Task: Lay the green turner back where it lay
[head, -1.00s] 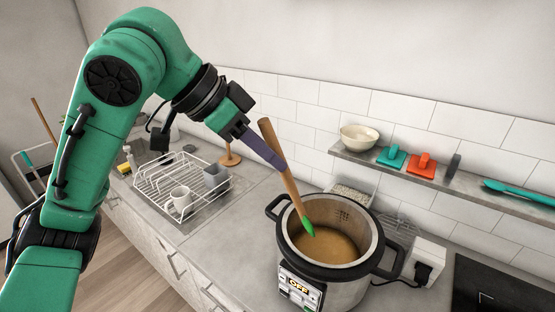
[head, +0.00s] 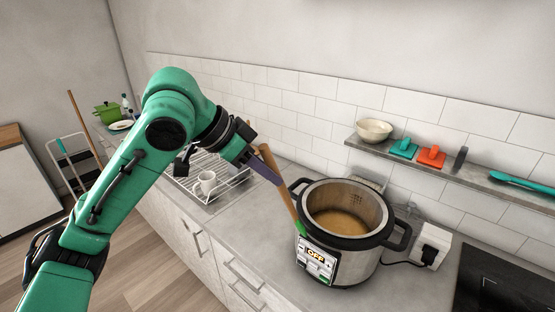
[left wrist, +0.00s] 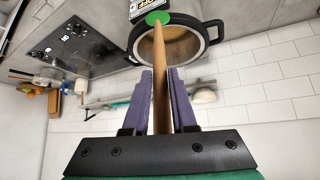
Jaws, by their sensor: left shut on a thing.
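The green turner has a long wooden handle (head: 284,198) and a green head (head: 301,229). My left gripper (head: 277,178) is shut on the handle with its purple fingers. The turner is tilted, head down, in front of the left side of the pot (head: 345,262), near its rim and control panel. In the left wrist view the handle (left wrist: 160,48) runs between the fingertips (left wrist: 160,72), and the green head (left wrist: 158,18) overlaps the pot's rim. I cannot tell whether the head touches the pot. My right gripper is not in view.
The open pot holds brown liquid; its panel reads OFF. A wall shelf (head: 470,178) carries a bowl (head: 374,130), teal and orange items and a teal utensil (head: 522,183). A dish rack (head: 235,183) with a mug stands left. Bare counter (head: 240,232) lies left of the pot.

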